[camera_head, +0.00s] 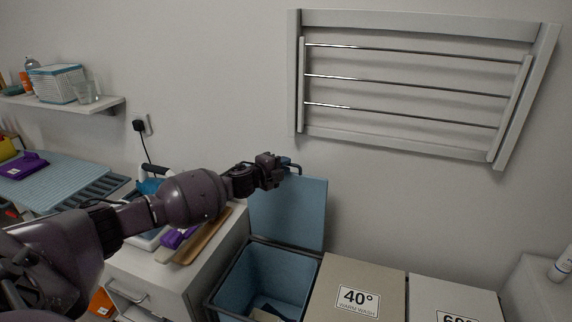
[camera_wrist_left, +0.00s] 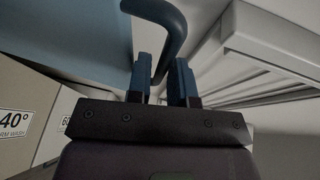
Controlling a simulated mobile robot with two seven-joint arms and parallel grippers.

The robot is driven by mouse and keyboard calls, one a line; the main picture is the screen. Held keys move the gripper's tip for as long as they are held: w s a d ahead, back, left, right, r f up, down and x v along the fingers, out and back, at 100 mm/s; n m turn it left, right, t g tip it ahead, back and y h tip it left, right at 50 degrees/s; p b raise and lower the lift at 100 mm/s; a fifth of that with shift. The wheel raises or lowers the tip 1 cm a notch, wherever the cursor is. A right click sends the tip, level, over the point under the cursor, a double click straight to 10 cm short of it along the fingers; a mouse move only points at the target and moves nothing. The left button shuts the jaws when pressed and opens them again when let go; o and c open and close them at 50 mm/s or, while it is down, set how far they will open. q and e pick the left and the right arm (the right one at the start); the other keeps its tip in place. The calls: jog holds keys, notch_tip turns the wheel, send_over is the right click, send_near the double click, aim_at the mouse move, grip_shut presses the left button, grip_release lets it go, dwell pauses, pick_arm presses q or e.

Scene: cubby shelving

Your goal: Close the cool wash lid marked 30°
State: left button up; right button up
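The lid (camera_head: 288,212) of the leftmost bin stands open and upright against the wall, its blue side facing me; no 30° mark shows. The bin (camera_head: 262,275) under it is open, with a blue inside and some cloth at the bottom. My left gripper (camera_head: 283,166) is at the lid's top edge. In the left wrist view, the two fingers of my left gripper (camera_wrist_left: 161,82) stand apart, with the curved blue handle (camera_wrist_left: 174,30) reaching down between them. I see a gap beside the handle, so it is not clamped. My right gripper is out of view.
The closed lids marked 40° warm wash (camera_head: 357,285) and 60° (camera_head: 452,297) are to the right. A white cabinet (camera_head: 150,275) with a board (camera_head: 203,236) on top stands left. A drying rack (camera_head: 415,85) hangs on the wall above.

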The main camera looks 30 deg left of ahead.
pick_arm(q)
jog(key=shift+w+d+f, duration=0.1)
jog(key=shift+w+d, duration=0.05)
jog(key=shift+w, duration=0.5)
grip_shut()
jog(key=shift+s, duration=0.1)
